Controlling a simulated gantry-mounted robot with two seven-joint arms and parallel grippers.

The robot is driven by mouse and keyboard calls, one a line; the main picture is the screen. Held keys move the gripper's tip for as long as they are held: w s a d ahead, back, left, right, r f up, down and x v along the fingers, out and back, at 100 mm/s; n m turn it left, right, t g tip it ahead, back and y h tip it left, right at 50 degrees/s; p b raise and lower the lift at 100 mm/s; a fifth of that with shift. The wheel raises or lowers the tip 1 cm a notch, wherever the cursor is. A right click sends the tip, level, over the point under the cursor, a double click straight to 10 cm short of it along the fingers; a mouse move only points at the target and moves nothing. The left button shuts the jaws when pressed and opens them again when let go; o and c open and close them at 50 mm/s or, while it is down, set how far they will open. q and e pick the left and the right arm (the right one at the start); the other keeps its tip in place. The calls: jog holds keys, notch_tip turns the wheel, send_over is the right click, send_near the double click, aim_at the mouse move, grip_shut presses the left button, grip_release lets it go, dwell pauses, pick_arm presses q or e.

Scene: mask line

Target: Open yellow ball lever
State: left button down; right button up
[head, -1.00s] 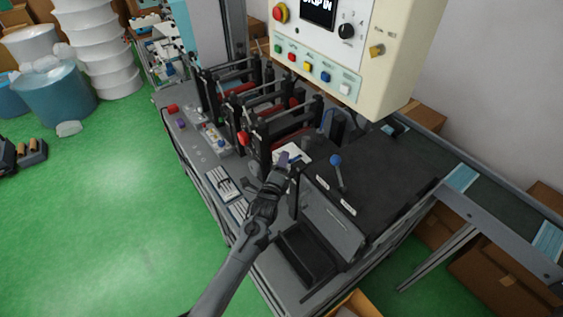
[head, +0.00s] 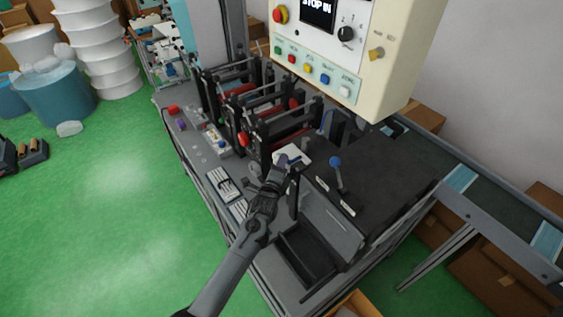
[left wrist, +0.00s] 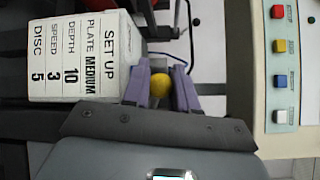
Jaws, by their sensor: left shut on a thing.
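The yellow ball (left wrist: 160,90) of the lever shows in the left wrist view, between the two purple fingers of my left gripper (left wrist: 161,86). The fingers are shut on the ball from both sides. The lever's shaft is hidden behind the ball and the hand. In the head view my left gripper (head: 285,161) reaches over the machine top beside a white block, and the ball is hidden there. My right gripper is in neither view.
A white setup block (left wrist: 80,57) with printed settings is close beside the fingers. A blue ball lever (head: 336,163) stands to the right. A cream control panel (head: 350,60) hangs above, with several coloured buttons. An open dark bin (head: 305,253) is in front.

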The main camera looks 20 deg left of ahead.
pick_arm(q)
jog(key=shift+a+f+n+g+p, duration=0.1)
jog(key=shift+f+n+g+p, duration=0.15)
jog(key=shift+n+g+p, duration=0.35)
jog(key=shift+f, duration=0.3)
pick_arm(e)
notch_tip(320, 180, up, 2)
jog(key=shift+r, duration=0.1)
pick_arm(q)
jog(key=c, duration=1)
grip_release()
jog(key=shift+o, duration=0.2)
jog(key=shift+s, duration=0.1)
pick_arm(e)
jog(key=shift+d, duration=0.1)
pick_arm(q)
jog(key=s+r, duration=0.2)
jog(key=s, duration=0.8)
jog(key=shift+s+d+b, duration=0.15)
jog(key=shift+d+b, duration=0.15)
jog(key=shift+d, duration=0.1)
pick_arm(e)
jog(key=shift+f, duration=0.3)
pick_arm(q)
jog(key=shift+f, duration=0.1)
